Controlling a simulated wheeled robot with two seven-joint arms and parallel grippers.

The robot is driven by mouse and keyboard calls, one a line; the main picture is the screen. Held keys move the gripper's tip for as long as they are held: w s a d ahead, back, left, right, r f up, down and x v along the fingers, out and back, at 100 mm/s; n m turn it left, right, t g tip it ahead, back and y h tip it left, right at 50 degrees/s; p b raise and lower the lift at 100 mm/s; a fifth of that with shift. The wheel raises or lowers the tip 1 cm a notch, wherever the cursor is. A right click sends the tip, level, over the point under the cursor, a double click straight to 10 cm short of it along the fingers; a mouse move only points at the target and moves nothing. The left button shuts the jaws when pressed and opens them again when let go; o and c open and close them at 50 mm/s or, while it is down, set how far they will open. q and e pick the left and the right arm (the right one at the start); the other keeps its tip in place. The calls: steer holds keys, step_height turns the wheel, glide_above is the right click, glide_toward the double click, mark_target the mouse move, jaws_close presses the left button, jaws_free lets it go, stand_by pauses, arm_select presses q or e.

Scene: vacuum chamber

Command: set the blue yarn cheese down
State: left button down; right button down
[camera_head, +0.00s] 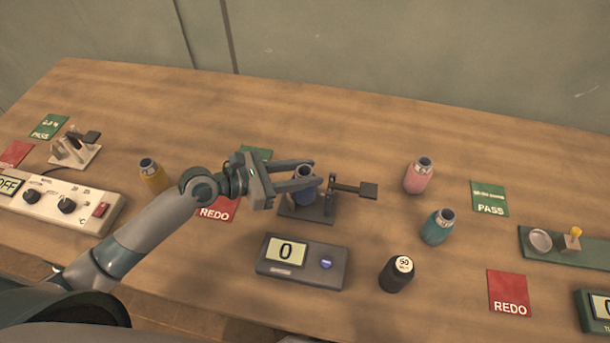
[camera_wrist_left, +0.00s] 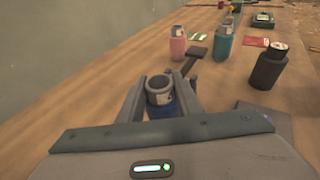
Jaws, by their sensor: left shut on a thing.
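The blue yarn cheese (camera_head: 304,190) is a small upright blue cylinder with a grey top. My left gripper (camera_head: 309,174) is shut on it, with one finger on each side. The cheese is at the dark stand (camera_head: 318,212) with a side lever; I cannot tell whether its base touches the stand. In the left wrist view the cheese (camera_wrist_left: 160,92) stands between the fingers of my left gripper (camera_wrist_left: 160,98), its lower part hidden by the gripper body. My right gripper is not in view.
A grey display box (camera_head: 302,262) reading 0 lies in front of the stand. Pink (camera_head: 418,176), teal (camera_head: 437,227) and black (camera_head: 397,274) cheeses stand to the right, a yellow one (camera_head: 154,177) to the left. A red REDO card (camera_head: 218,208) lies beside my arm. The table's back is clear.

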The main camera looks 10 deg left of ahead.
arm_select(q)
steer(key=shift+f, duration=0.8)
steer(key=c, duration=1.3)
jaws_free()
steer(key=shift+f, duration=0.1)
steer(key=shift+b+v, duration=1.6)
steer(key=shift+v, duration=4.4)
